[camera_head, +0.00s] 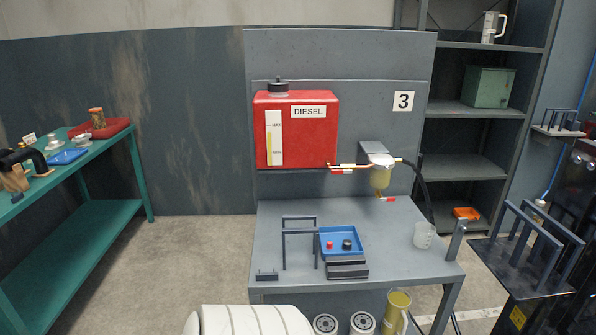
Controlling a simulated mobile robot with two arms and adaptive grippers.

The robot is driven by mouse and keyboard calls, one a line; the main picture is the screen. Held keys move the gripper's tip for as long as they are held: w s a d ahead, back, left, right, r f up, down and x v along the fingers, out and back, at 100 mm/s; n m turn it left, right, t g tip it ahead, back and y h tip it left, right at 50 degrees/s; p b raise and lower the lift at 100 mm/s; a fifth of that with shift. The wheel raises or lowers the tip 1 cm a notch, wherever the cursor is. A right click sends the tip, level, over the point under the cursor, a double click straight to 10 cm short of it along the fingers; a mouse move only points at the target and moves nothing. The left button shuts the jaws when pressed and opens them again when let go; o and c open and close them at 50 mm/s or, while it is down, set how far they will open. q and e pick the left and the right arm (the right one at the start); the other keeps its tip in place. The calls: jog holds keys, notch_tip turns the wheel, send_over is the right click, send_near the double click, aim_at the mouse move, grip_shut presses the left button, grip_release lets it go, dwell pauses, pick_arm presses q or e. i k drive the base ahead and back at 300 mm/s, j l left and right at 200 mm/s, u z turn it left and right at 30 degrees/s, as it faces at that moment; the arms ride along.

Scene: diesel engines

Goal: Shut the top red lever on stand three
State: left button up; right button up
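Stand three (280,60) is a grey metal bench with a tall back panel and a "3" sign (403,101). A red diesel tank (300,140) is on the panel, with a level gauge at its left. A brass pipe (350,166) runs from the tank's lower right to a filter with a yellowish bowl (380,178). The top red lever (341,172) is at this pipe, lying roughly along it just below. A lower red lever (388,199) is under the filter bowl. Neither of my grippers shows, and nothing touches either lever.
The stand's top holds a blue tray (341,243), a dark rack (299,233) and a clear cup (424,235). A yellowish jug (397,312) stands below its front. A green bench (75,228) is at left, grey shelves (470,110) at right. Floor between bench and stand is clear.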

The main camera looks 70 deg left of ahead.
aim_at(338, 171)
jog(key=u, duration=1.8)
jog(key=i+u, duration=0.15)
jog(key=u, duration=0.15)
